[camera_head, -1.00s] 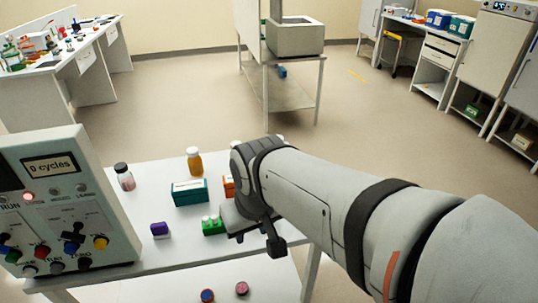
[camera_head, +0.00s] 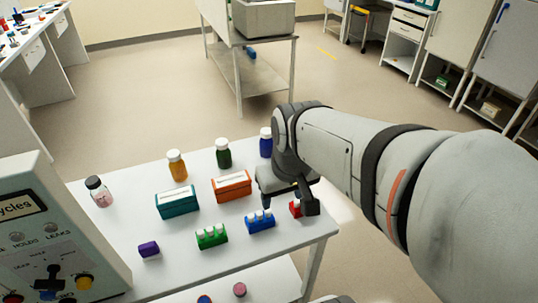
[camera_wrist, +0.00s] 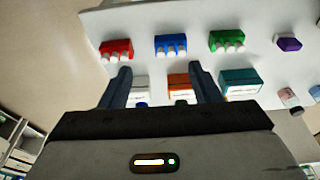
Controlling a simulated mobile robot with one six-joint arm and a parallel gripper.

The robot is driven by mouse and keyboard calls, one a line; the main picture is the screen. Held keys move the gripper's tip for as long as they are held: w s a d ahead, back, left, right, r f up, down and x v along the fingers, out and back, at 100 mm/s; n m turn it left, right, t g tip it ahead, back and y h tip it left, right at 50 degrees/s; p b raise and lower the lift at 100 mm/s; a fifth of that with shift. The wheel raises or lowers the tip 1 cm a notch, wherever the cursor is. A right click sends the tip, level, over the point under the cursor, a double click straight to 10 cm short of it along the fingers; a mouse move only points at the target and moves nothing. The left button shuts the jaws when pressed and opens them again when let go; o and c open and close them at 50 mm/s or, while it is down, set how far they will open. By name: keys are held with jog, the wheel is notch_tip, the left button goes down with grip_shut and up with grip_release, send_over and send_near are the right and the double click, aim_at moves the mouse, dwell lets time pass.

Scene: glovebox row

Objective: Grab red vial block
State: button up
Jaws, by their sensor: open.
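The red vial block (camera_head: 296,209) stands near the right end of the white table, partly hidden behind my gripper in the head view. In the wrist view the red vial block (camera_wrist: 117,46) shows whole, with several white-capped vials, beyond and left of my fingertips. My gripper (camera_wrist: 162,78) is open and empty, its two dark fingers apart. In the head view my gripper (camera_head: 289,200) hangs over the table's right part, close to the red block. Whether it touches anything cannot be told.
A blue vial block (camera_head: 260,222) and a green one (camera_head: 211,237) stand left of the red block. Orange (camera_head: 232,187) and teal (camera_head: 177,202) boxes and several bottles stand behind. A purple block (camera_head: 149,250) and control panel (camera_head: 50,225) are further left.

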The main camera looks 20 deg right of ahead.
jog(key=o, duration=0.5)
jog(key=shift+g, duration=0.7)
jog(key=w+d+f+b, duration=0.1)
jog(key=w+d+f, duration=0.5)
jog(key=shift+w+b, duration=0.2)
jog(key=shift+b, duration=0.1)
jog(key=shift+c, duration=0.2)
jog(key=o, duration=0.4)
jog(key=shift+g, duration=0.6)
jog(key=w+d+f, duration=0.1)
jog(key=f, duration=0.1)
jog(key=w+d+f, duration=0.1)
jog(key=d+f, duration=0.1)
jog(key=w+d+f+b, duration=0.1)
jog(key=d+f, duration=0.1)
jog(key=shift+w+d+f, duration=0.15)
jog(key=shift+w+d, duration=0.05)
jog(key=shift+w, duration=0.2)
jog(key=shift+w+d+f, duration=0.1)
jog(key=shift+d+f, duration=0.1)
jog(key=shift+f, duration=0.1)
jog(key=shift+w+f, duration=0.2)
jog(key=shift+f, duration=3.65)
